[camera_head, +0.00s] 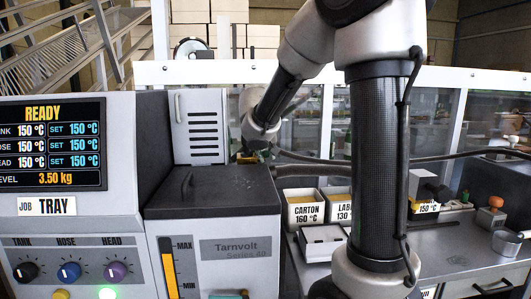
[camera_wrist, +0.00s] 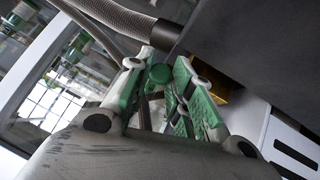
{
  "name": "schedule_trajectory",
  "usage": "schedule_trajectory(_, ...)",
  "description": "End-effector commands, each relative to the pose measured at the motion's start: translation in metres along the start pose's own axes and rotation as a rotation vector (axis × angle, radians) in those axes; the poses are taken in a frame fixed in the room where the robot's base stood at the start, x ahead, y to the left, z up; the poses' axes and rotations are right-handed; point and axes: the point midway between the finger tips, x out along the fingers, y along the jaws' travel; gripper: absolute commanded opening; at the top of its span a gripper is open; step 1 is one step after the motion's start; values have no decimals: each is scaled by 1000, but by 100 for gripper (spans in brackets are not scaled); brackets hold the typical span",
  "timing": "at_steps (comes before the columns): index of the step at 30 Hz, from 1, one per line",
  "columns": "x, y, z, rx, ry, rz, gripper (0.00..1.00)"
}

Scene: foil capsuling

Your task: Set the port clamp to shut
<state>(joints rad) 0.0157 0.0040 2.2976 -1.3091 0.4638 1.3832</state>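My gripper (camera_wrist: 158,70) shows in the wrist view as two grey fingers with green pads, a small gap between their tips. A yellow part (camera_wrist: 222,93) is partly hidden behind the right finger.
Ribbed hoses (camera_head: 300,170) run right from the melter's back. They also pass above the fingers in the wrist view (camera_wrist: 122,15). A dark melter wall (camera_wrist: 255,50) is close on the right. Labelled bins (camera_head: 304,212) and a metal pot (camera_head: 506,243) stand on the right bench.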

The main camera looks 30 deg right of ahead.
Motion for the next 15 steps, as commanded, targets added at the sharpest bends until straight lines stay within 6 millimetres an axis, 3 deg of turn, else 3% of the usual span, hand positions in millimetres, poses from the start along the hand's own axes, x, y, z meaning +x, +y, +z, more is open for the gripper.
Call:
schedule_trajectory(7,-1,-5,-1,-1,0,-1,0)
schedule_trajectory(15,-9,-45,-9,-2,1,-1,0)
